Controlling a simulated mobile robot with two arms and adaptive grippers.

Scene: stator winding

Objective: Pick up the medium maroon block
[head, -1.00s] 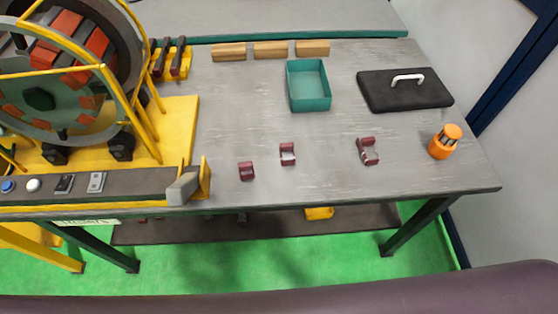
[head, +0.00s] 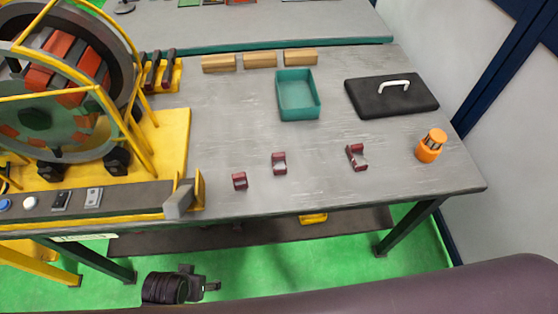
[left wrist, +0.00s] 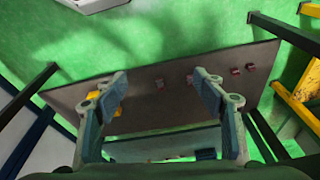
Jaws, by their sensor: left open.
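Three maroon U-shaped blocks lie apart on the grey table. In the head view the medium maroon block (head: 279,163), judged by size, is the middle one. The smaller block (head: 240,181) is to its left, nearer the front edge, and the larger block (head: 357,157) is to its right. My left gripper shows dark at the bottom of the head view (head: 197,284), low in front of the table and well away from the blocks. In the left wrist view its fingers (left wrist: 161,84) are spread with nothing between them. My right gripper is out of view.
A teal tray (head: 299,113), wooden bars (head: 260,61), a black lid (head: 390,97) and an orange lamp (head: 431,146) are on the table. The yellow stator stand (head: 172,140) is at left. A lower shelf (left wrist: 140,110) holds small maroon pieces (left wrist: 235,71).

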